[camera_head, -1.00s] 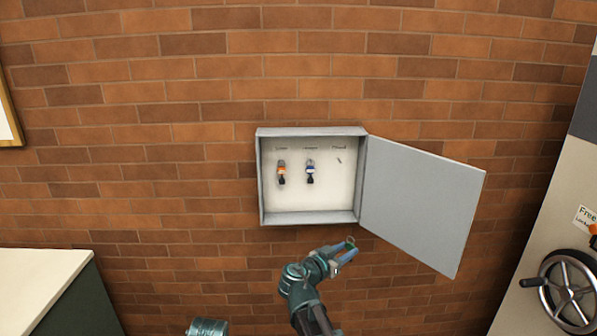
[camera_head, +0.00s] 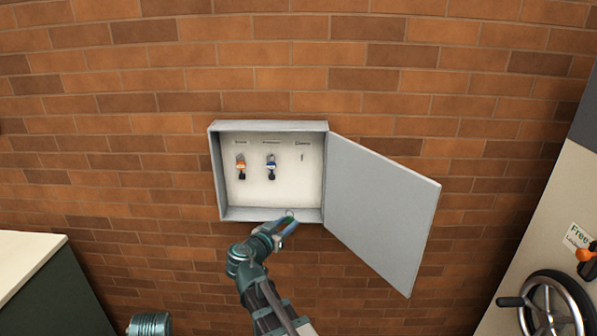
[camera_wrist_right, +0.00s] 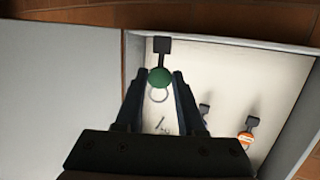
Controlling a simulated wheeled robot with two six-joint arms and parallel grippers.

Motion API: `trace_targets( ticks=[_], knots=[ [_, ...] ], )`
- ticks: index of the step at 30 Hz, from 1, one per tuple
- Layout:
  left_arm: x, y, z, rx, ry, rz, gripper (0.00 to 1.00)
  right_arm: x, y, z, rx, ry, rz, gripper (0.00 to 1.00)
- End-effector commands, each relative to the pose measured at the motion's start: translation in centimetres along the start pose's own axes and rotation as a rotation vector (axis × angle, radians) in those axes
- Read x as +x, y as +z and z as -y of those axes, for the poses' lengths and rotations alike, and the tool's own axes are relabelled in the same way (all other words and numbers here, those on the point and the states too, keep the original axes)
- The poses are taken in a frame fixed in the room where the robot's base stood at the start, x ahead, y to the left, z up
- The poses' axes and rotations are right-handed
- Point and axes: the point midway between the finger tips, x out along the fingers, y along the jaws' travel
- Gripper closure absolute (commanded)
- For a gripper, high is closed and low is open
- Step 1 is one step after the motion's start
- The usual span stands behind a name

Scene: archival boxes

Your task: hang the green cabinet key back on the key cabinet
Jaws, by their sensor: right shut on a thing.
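The open grey key cabinet (camera_head: 216,180) hangs on the brick wall. Inside are an orange-tagged key (camera_head: 241,166) and a blue-tagged key (camera_head: 271,166) on the left and middle pegs. The right peg (camera_head: 302,157) is bare; it also shows in the wrist view (camera_wrist_right: 161,122). My right gripper (camera_head: 288,224) is at the cabinet's lower edge, below the bare peg, shut on the green key. In the wrist view the green key (camera_wrist_right: 160,77) sits between the fingertips (camera_wrist_right: 160,80), with its ring toward the bare peg and apart from it. My left gripper is out of view.
The cabinet door (camera_head: 380,205) stands open to the right, close to my right gripper. A counter (camera_head: 25,262) is at lower left. A pale panel with a handwheel (camera_head: 552,305) is at the right. The cabinet's inside is clear around the bare peg.

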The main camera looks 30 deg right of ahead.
Motion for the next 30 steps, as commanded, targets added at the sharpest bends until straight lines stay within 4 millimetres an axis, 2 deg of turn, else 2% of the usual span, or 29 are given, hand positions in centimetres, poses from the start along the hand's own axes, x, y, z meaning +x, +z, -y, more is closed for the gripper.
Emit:
trace_targets(
  ticks=[1,3,9,12,18,30],
  knots=[
    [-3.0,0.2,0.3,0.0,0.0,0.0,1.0,-0.3,-3.0,-0.6,-0.002,-0.011,0.001,1.0],
    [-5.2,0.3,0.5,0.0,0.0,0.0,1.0,-0.3,-5.2,-1.0,-0.004,-0.036,0.003,1.0],
    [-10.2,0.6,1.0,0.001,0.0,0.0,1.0,-0.2,-10.3,-1.9,-0.013,-0.1,0.004,1.0],
    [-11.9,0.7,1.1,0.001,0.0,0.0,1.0,-0.2,-12.2,-2.3,-0.015,-0.126,0.003,1.0],
    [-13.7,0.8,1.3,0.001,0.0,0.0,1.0,-0.2,-14.1,-2.7,-0.019,-0.157,-0.001,1.0],
    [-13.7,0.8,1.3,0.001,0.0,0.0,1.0,0.0,-14.1,-2.6,-0.019,-0.164,-0.002,1.0]
  ],
)
